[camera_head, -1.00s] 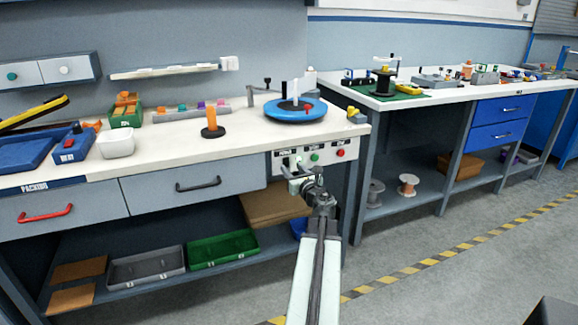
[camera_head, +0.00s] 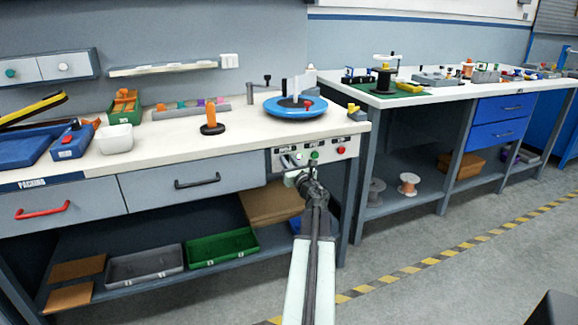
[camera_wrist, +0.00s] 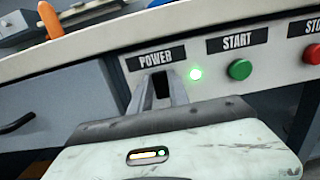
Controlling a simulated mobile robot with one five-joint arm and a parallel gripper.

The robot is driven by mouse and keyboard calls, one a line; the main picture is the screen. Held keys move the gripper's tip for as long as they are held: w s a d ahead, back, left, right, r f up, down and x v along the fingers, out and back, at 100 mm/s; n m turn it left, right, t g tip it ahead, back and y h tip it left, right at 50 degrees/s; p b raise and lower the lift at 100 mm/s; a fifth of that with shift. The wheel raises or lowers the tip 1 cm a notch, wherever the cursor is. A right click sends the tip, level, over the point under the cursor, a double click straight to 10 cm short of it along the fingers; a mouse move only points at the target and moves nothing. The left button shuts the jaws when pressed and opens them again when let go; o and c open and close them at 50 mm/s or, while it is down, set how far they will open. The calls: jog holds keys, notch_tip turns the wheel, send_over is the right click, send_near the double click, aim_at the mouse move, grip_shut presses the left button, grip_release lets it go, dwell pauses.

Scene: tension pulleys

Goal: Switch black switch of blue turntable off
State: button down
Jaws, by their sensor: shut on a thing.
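The blue turntable (camera_head: 295,107) stands on the right part of the white bench, with a white upright part and a red piece on top. Its control panel (camera_head: 330,154) is on the bench front. In the wrist view the black switch (camera_wrist: 161,86) sits under the POWER label (camera_wrist: 156,58), between the fingers of my gripper (camera_wrist: 160,82). My gripper (camera_head: 289,162) is shut on this switch in front of the panel. The fingers hide the switch's sides. A green light (camera_wrist: 195,73) is lit just right of it.
A green START button (camera_wrist: 240,69) and a red STOP button (camera_wrist: 313,54) lie to the right of the switch. A drawer with a dark handle (camera_head: 198,182) is left of the panel. The floor in front is clear.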

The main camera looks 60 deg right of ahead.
jog(key=t+b, duration=0.1)
jog(key=b, duration=0.1)
jog(key=t+h+b, duration=0.1)
jog(key=b, duration=0.1)
jog(key=shift+a+f+h, duration=0.15)
jog(key=shift+f+h, duration=0.15)
jog(key=shift+f, duration=0.1)
jog(key=c, duration=1.2)
grip_release()
jog(key=shift+c, duration=0.2)
jog(key=b+v, duration=0.2)
jog(key=v, duration=0.5)
jog(key=shift+s+a+b, duration=0.15)
jog(key=shift+s+b, duration=0.15)
jog(key=shift+b, duration=0.05)
